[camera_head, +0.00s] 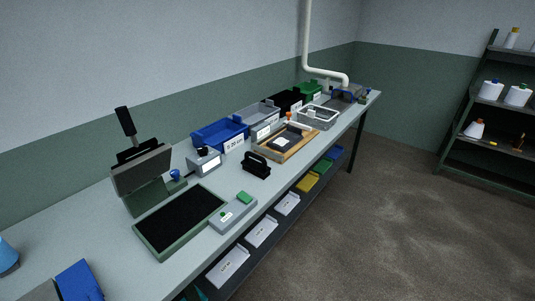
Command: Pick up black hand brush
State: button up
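A small black object with a raised arched handle, which looks like the black hand brush (256,165), sits upright on the grey workbench (105,204), near its front edge at mid-length. It stands apart from the things around it. Its underside and any bristles are hidden. My gripper is not in view.
Left of the brush are a green press with a black pad (179,220), a grey control box (233,213) and a small grey device (204,162). A wooden frame (285,142) and blue bin (219,133) lie behind. The floor (390,210) in front is clear.

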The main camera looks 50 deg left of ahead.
aim_at(262, 171)
jog(key=u, duration=0.5)
jog(key=i, duration=1.05)
jog(key=u, duration=1.85)
jog(key=i, duration=0.85)
jog(key=u, duration=0.7)
